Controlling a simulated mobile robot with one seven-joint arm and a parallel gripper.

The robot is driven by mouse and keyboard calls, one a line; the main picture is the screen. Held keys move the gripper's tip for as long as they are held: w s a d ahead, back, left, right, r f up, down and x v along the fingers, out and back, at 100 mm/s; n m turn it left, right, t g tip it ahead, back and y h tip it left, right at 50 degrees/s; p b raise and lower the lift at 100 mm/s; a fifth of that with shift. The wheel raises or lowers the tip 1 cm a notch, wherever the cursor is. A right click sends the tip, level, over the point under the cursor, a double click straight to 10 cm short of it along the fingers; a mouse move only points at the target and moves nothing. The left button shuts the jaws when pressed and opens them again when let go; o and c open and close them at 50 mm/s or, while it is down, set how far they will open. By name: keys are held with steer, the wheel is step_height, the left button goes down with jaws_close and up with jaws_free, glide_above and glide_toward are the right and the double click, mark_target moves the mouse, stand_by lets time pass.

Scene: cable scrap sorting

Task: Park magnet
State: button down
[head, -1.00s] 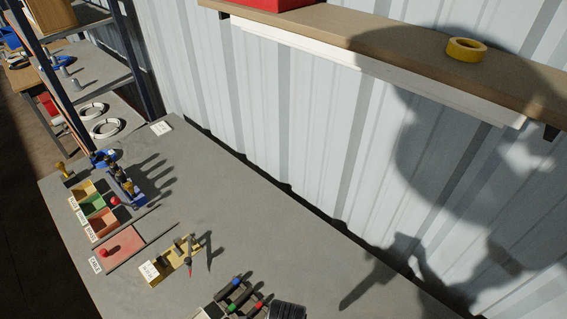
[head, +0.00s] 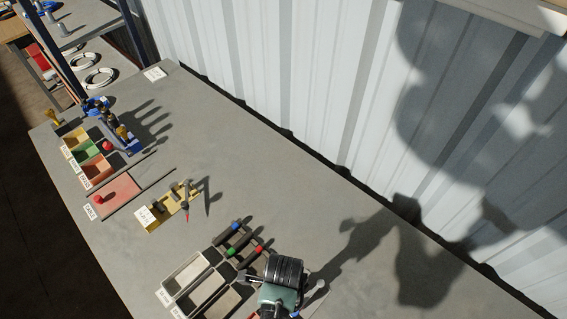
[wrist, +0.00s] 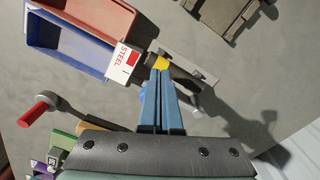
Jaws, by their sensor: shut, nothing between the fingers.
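In the wrist view my gripper (wrist: 163,78) has its two blue fingers shut together with nothing held between them. A dark rod-like thing with a yellow collar (wrist: 161,63), perhaps the magnet, lies just beyond the fingertips, next to the STEEL label. Its dark part (wrist: 184,77) runs to the right beside a grey plate (wrist: 203,72). The fingers overlap it in the picture; I cannot tell whether they touch it. In the head view my arm's wrist covers the spot, and the fingertips are hidden.
A red bin (wrist: 105,14) and a blue bin (wrist: 62,48) lie at upper left. A red-handled tool (wrist: 35,112) is at left. In the head view a yellow holder (head: 155,217) and a red pad (head: 122,192) stand farther left. The bench's middle (head: 270,175) is clear.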

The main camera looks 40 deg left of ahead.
mark_target(296, 313)
steer(key=shift+s+d+f, duration=0.1)
steer(key=shift+d+f, duration=0.1)
steer(key=shift+d, duration=1.75)
steer(key=shift+d+r+p, duration=0.15)
steer(key=shift+d+p, duration=0.15)
steer(key=shift+d, duration=0.95)
steer(key=d, duration=0.1)
steer(key=w+d, duration=0.1)
steer(key=d, duration=0.1)
steer(key=shift+w+p, duration=0.25)
steer(key=shift+p, duration=0.05)
steer(key=shift+w+d, duration=0.5)
steer(key=shift+s+a+p, duration=0.4)
steer(key=shift+s+p, duration=0.05)
step_height(296, 313, up, 6)
steer(key=p, duration=0.6)
